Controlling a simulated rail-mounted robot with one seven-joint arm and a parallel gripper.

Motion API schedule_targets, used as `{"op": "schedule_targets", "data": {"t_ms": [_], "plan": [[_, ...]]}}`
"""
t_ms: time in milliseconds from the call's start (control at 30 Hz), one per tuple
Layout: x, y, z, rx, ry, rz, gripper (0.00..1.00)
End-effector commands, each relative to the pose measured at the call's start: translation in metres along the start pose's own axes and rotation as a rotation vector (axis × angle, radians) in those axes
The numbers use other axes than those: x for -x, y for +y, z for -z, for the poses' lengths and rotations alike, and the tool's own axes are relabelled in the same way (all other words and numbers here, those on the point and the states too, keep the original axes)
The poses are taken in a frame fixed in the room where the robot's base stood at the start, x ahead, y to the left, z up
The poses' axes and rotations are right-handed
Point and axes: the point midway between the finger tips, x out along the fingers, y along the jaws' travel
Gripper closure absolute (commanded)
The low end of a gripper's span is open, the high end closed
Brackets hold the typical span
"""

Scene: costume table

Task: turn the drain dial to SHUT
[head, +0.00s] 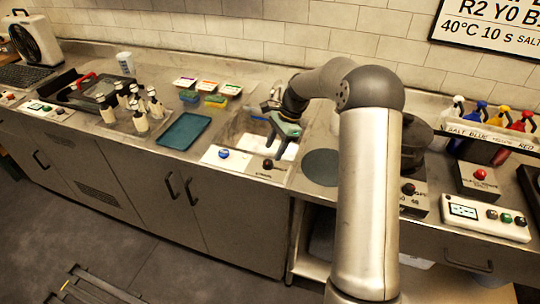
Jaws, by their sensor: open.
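A small dark knob (268,164) sits on a light panel at the front edge of the sink. Lettering below it is too small to read surely, so I cannot confirm it is the drain dial or tell its setting. A blue knob (224,154) is on the white panel to its left. My gripper (277,136) is over the sink, behind and slightly above the dark knob in the picture. It is open, apart from the knob, and nothing shows between its fingers.
The sink (236,128) lies under my gripper. A blue-green tray (184,131) and several bottles (140,118) stand left. A round dark plate (322,168) is right. My arm hides part of the right counter.

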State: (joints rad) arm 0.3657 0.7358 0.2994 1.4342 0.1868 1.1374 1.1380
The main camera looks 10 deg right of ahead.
Motion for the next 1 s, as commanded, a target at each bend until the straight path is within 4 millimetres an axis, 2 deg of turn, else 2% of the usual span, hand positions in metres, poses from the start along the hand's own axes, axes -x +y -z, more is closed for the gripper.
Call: {"op": "schedule_targets", "data": {"t_ms": [100,300,633,667,800,1000], "plan": [[-0.021,0.001,-0.001,0.000,-0.003,-0.003,0.51],[-0.041,0.000,0.000,0.000,-0.001,0.000,0.51],[-0.045,0.000,0.000,0.001,0.000,0.001,0.51],[-0.045,0.000,0.000,0.001,0.000,0.001,0.53],[-0.045,0.000,0.000,0.001,0.000,0.001,0.92],[-0.045,0.000,0.000,0.004,0.000,-0.001,0.95]]}}
